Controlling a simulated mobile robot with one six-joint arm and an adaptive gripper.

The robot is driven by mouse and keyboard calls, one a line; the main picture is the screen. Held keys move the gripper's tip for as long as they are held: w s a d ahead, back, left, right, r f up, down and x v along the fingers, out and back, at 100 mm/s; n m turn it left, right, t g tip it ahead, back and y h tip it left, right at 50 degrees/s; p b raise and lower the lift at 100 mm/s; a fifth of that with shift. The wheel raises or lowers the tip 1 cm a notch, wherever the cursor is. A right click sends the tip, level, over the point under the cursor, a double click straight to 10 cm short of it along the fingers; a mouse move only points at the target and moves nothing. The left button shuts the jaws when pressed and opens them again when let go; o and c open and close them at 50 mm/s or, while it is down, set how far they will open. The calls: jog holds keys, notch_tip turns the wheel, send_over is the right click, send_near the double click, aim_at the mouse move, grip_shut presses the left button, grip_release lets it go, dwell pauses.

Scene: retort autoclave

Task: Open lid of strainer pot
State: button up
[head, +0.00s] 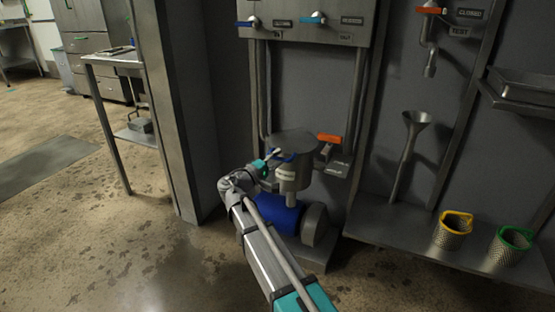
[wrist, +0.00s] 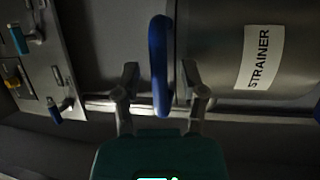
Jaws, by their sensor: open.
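The strainer pot (head: 294,178) is a grey metal cylinder above a blue motor-like body, with its round flat lid (head: 293,140) lying level on top. In the wrist view the pot (wrist: 215,45) fills the right side, with a white STRAINER label. A blue handle (wrist: 160,40) stands out from the pot; in the head view it shows as a small blue piece (head: 287,158) just under the lid rim. My gripper (wrist: 160,75) is open, with one finger on each side of the blue handle. I cannot tell whether either finger touches it.
An orange lever (head: 329,138) sits close behind the pot on the right. A panel with labelled valves (head: 304,22) is above. Floor at left is clear.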

grip_shut()
jog(key=shift+d, duration=0.2)
jog(key=shift+r, duration=0.1)
jog(key=shift+r, duration=0.1)
